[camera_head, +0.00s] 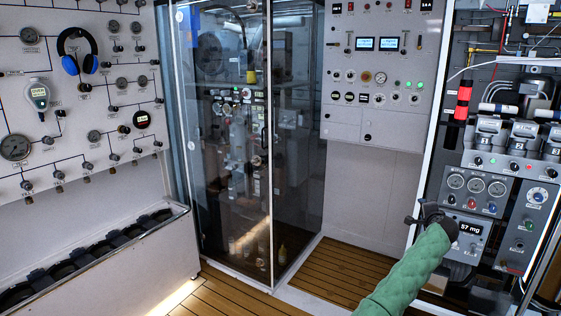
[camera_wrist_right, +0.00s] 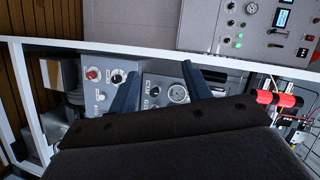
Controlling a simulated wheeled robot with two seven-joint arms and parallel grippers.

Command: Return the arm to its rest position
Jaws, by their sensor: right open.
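My right arm (camera_head: 408,275) comes in from the bottom right in a green quilted sleeve. My right gripper (camera_head: 428,214) is in front of the fill panel (camera_head: 507,183), at the left side of its lower part, near the "57 mg" display (camera_head: 470,228). In the right wrist view, the two dark blue fingers of my right gripper (camera_wrist_right: 161,68) stand apart with nothing between them. The panel's knobs and a gauge (camera_wrist_right: 178,93) show behind and between the fingers. I cannot tell whether the gripper touches the panel. My left gripper is not in view.
A white frame edge (camera_head: 432,125) runs along the panel's left side. A red-and-black cylinder (camera_head: 463,100) is mounted above. A glass cabinet (camera_head: 230,150) stands in the middle. The wooden slatted floor (camera_head: 345,268) left of my arm is clear.

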